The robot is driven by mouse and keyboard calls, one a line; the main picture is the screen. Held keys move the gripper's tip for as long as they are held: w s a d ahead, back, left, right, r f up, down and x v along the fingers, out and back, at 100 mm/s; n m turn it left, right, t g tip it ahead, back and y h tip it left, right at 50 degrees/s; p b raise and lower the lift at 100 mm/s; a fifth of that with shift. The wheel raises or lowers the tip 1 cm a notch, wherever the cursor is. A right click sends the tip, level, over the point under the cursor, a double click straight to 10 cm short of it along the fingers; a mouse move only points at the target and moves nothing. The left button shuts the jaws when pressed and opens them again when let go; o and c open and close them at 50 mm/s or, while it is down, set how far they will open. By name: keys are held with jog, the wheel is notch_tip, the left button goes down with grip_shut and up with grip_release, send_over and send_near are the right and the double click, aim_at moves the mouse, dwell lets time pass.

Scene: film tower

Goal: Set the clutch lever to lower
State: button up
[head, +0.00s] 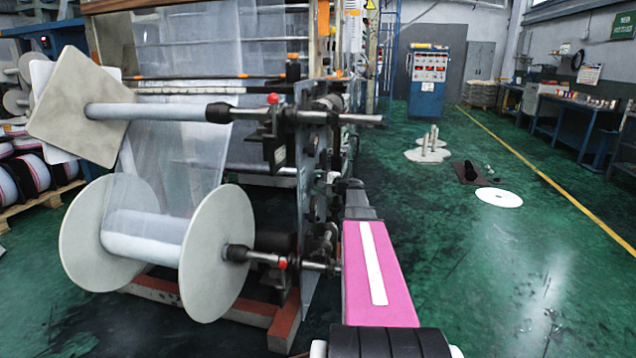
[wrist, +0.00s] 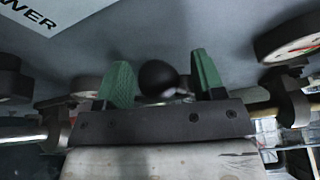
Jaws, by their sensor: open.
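In the wrist view, a black ball knob (wrist: 158,78), which looks like the end of the clutch lever, sits between the two green fingers of my gripper (wrist: 162,64). The gripper is open, with a gap showing on each side of the knob. The knob is nearer the left finger. The lever's shaft is mostly hidden behind the knob and the gripper body. In the head view, my arm reaches toward the side of the film machine (head: 312,200), and the gripper and knob cannot be made out there.
A label ending in "WER" (wrist: 32,16) is on the grey panel at the wrist view's upper left. A round dial-like part (wrist: 290,38) is at upper right. Two film roll shafts carry a spool (head: 215,255) and a square plate (head: 80,105). Green floor to the right is mostly free.

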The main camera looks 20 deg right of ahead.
grip_shut()
jog(key=shift+w+d+f+n+t+y, duration=0.1)
jog(key=shift+f+n+t+y, duration=0.1)
jog(key=shift+f+n, duration=0.5)
jog(key=shift+w+d+f+n+t+y, duration=0.1)
jog(key=shift+f+n+y, duration=0.1)
jog(key=shift+f+n, duration=0.5)
jog(key=shift+w+d+f+n+t+y, duration=0.1)
jog(key=shift+w+f+n+t+y, duration=0.1)
jog(key=shift+f+n, duration=0.4)
jog(key=shift+w+d+f+n+t+y, duration=0.1)
jog(key=shift+w+d+f+n+y, duration=0.1)
jog(key=shift+f+n, duration=0.4)
jog(key=shift+w+d+f+n+t+y, duration=0.1)
jog(key=shift+w+f+n, duration=0.1)
jog(key=shift+f+n, duration=0.4)
jog(key=shift+f, duration=0.2)
grip_release()
jog(key=v, duration=1)
jog(key=shift+s+d, duration=0.2)
jog(key=shift+s, duration=0.1)
